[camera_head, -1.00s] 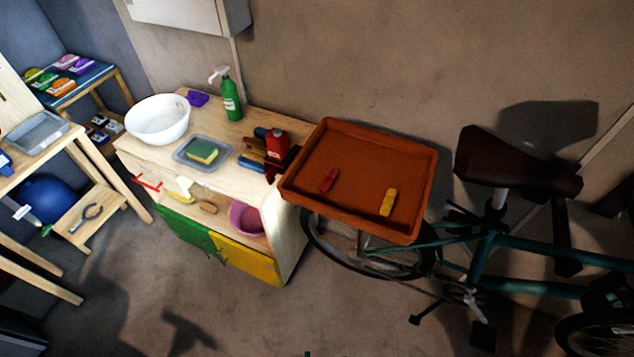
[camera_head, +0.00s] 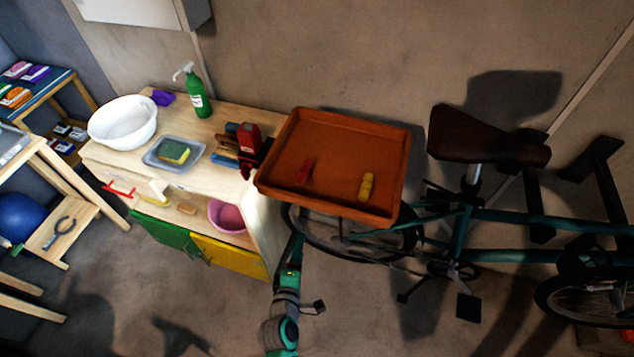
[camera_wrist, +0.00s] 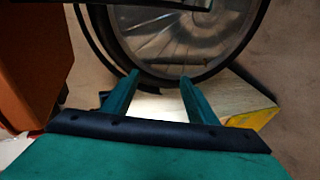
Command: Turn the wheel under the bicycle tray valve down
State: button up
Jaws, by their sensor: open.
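The bicycle wheel (camera_head: 378,258) is dark-rimmed and sits partly hidden under the orange-brown tray (camera_head: 262,184). In the wrist view the wheel (camera_wrist: 190,40) fills the upper middle, with its spokes and rim beyond my fingertips. My gripper (camera_head: 296,244) is at the wheel's left side, below the tray's front left corner. In the wrist view my gripper (camera_wrist: 158,85) is open, with its two green fingers apart and nothing between them. I cannot tell whether a fingertip touches the rim.
A red clip (camera_head: 305,171) and a yellow clip-like piece (camera_head: 366,187) lie in the tray. A wooden cabinet (camera_head: 262,222) stands close left of the wheel. The teal bicycle frame (camera_head: 500,216) and a pedal (camera_head: 468,308) are to the right. Floor in front is clear.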

jog(key=w+d+r+n+h, duration=0.2)
jog(key=w+r+n+h, duration=0.3)
jog(key=w, duration=0.7)
jog(key=w+d+f+y, duration=0.1)
jog(key=w+d, duration=0.2)
jog(key=w, duration=0.7)
jog(key=shift+d+m+t+y, duration=0.15)
jog(key=shift+m+t+y, duration=0.15)
jog(key=shift+f, duration=0.1)
grip_shut()
jog(key=shift+w, duration=0.1)
